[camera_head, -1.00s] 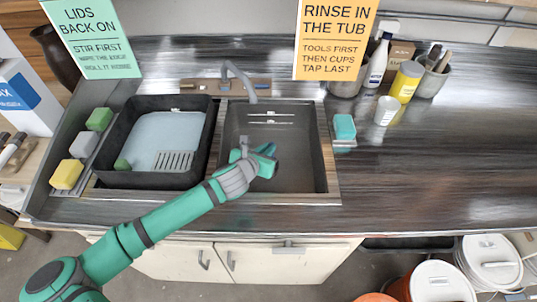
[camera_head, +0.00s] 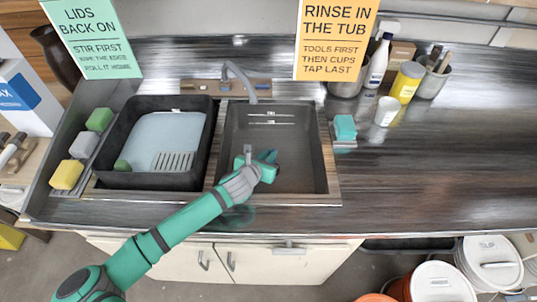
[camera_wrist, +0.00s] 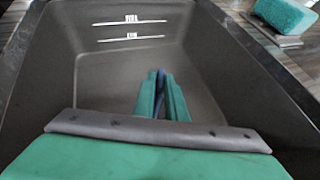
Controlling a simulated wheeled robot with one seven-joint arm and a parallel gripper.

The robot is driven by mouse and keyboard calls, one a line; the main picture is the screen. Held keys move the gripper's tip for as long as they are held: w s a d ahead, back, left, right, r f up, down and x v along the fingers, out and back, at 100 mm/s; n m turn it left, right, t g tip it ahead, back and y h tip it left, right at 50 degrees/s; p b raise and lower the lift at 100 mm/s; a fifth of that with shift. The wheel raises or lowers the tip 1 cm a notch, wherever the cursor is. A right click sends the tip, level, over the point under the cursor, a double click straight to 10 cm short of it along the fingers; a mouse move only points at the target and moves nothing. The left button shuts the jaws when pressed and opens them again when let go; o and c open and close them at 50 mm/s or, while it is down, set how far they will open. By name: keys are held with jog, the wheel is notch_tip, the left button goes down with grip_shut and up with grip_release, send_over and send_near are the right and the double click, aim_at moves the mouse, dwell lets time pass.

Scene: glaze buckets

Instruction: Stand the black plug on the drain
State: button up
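My gripper (camera_head: 269,163) is low over the right-hand basin (camera_head: 302,150), near its left-middle part. In the wrist view its two green fingers (camera_wrist: 161,92) point into the basin and stand close together. A dark bluish strip shows between them. I cannot make out the black plug in either view. I cannot make out the drain either; my gripper and arm cover part of the basin floor.
A black tub (camera_head: 112,133) with pale water stands left of the basin. Several sponges, one yellow (camera_head: 66,175), line the far left. A teal sponge (camera_head: 345,126) lies on a holder right of the basin. A tap (camera_head: 238,75) arches at the back.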

jog(key=shift+o, duration=1.4)
jog(key=shift+a, duration=0.15)
jog(key=shift+d+r, duration=0.15)
jog(key=shift+d, duration=0.05)
jog(key=shift+s+a+r, duration=0.1)
jog(key=shift+s+r, duration=0.15)
jog(key=shift+s, duration=0.1)
jog(key=v, duration=1.1)
jog(key=shift+a, duration=0.15)
jog(key=shift+s, duration=0.15)
